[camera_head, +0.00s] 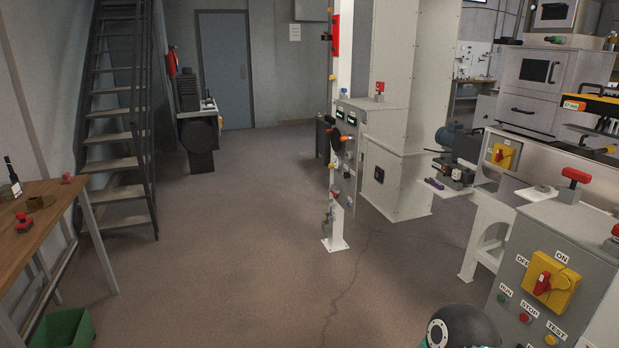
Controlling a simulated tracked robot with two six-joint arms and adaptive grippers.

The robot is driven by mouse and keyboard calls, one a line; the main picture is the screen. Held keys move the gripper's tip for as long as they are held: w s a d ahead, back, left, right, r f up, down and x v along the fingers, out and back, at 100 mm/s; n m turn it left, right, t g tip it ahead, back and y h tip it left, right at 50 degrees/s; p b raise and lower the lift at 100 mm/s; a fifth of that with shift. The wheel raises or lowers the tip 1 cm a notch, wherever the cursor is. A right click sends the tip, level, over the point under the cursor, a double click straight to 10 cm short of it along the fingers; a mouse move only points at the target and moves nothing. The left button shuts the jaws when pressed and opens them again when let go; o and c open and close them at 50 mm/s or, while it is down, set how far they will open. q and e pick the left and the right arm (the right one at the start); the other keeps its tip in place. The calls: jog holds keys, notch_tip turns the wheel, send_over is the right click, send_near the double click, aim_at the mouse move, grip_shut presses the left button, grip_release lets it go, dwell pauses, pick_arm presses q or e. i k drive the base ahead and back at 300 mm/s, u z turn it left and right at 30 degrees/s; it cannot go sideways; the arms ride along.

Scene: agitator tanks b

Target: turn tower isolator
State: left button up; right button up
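A rotary isolator (550,282) with a red handle on a yellow plate, marked ON and OFF, is on a grey control cabinet (532,240) at the lower right. A second red-and-yellow rotary switch (503,155) is on a light machine frame behind it. A grey panel (347,150) with an orange handle and several knobs stands by a white post in the middle. I cannot tell which of these is the tower isolator. Neither gripper shows. A dark rounded part at the bottom edge appears to be my arm.
A wooden bench (60,200) and a green bin (66,329) are on the left, beside metal stairs (122,120). A white post base (335,244) stands mid-floor. A white column (400,120) is behind it. The floor (220,250) between is clear.

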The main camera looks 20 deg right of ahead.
aim_at(544, 284)
jog(key=z, duration=0.45)
jog(key=i, duration=0.95)
jog(key=z, duration=0.7)
jog(key=k, duration=0.75)
jog(key=z, duration=0.2)
jog(key=i, duration=0.85)
jog(key=u, duration=0.05)
